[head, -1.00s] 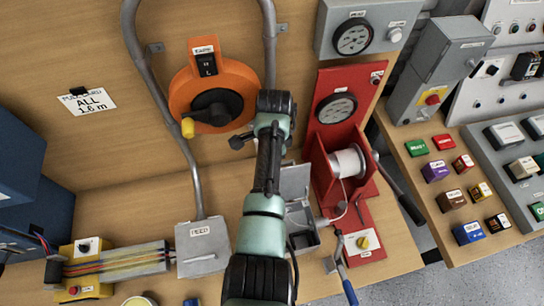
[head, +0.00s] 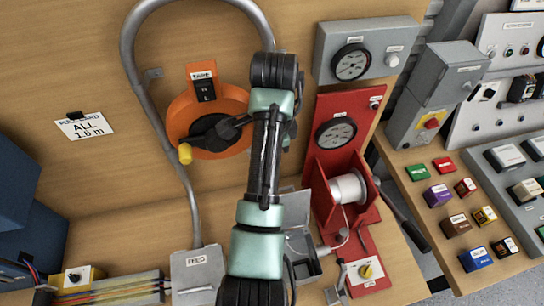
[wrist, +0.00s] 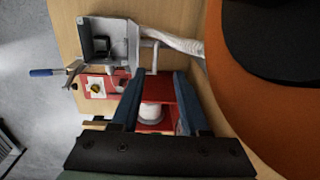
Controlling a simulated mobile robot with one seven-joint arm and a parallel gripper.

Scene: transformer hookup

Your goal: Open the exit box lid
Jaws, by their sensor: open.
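The exit box (head: 304,255) is the small grey box at the foot of the backboard, partly hidden behind my arm in the head view. Its lid (head: 291,206) appears raised, standing up at the back, and the box's inside shows. In the wrist view the open box (wrist: 99,38) is at the upper left, with its lid (wrist: 133,45) raised on the right side. My gripper (wrist: 158,82) is open, its two blue fingers apart with nothing held between them. It is away from the box and lid. In the head view my wrist hides the fingers.
A red winch panel (head: 322,105) with a white spool (head: 348,187) stands right of the box. A grey conduit (head: 131,62) arches overhead from the FEED box (head: 196,272).

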